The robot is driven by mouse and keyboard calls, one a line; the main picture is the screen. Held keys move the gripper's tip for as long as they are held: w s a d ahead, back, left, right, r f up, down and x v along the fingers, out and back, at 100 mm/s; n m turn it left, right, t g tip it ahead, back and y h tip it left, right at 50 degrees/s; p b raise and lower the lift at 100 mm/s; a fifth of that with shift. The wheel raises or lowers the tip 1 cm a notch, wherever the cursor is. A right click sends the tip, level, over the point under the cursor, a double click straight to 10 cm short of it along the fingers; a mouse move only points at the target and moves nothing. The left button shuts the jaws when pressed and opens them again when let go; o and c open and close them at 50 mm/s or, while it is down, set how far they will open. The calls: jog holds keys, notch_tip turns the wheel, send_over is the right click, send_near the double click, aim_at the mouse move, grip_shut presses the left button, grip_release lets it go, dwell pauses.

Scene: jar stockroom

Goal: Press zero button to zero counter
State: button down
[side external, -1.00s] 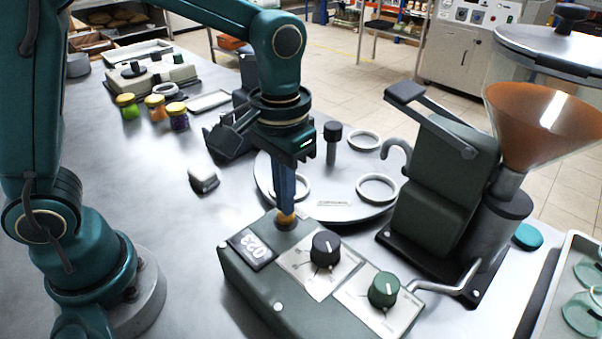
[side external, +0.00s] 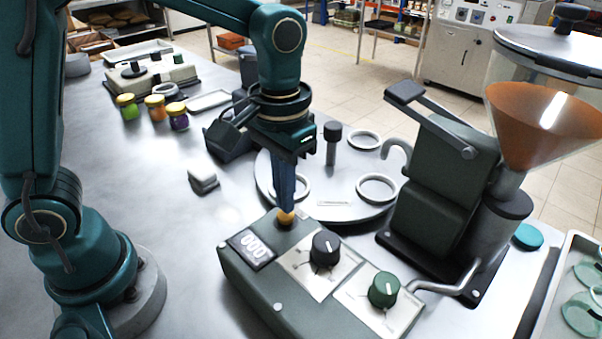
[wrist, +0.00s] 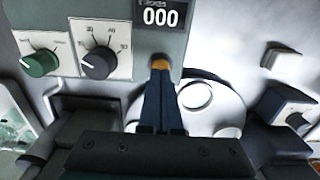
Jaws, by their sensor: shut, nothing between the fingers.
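The control box (side external: 258,287) is a grey-green unit with a black dial (side external: 325,249), a green dial (side external: 384,290) and a counter display (side external: 252,248). The display reads 000, and it also reads 000 in the wrist view (wrist: 161,17). My gripper (side external: 286,212) points down at the box's back corner, shut and empty, with its tip at a yellow-orange button (side external: 286,218). In the wrist view my fingertips (wrist: 160,70) meet at the orange button (wrist: 160,62). Whether they touch it or hover just above it I cannot tell.
A round turntable (side external: 335,212) with rings lies behind the box. A filling machine with an orange funnel (side external: 545,120) stands right. Small lidded jars (side external: 155,107) and a small grey block (side external: 203,180) lie left. The table between block and box is clear.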

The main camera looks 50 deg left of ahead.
jog(key=shift+r, duration=2.8)
jog(key=s+a+r, duration=0.2)
jog(key=s+r, duration=0.2)
jog(key=r, duration=0.3)
jog(key=shift+s, duration=0.3)
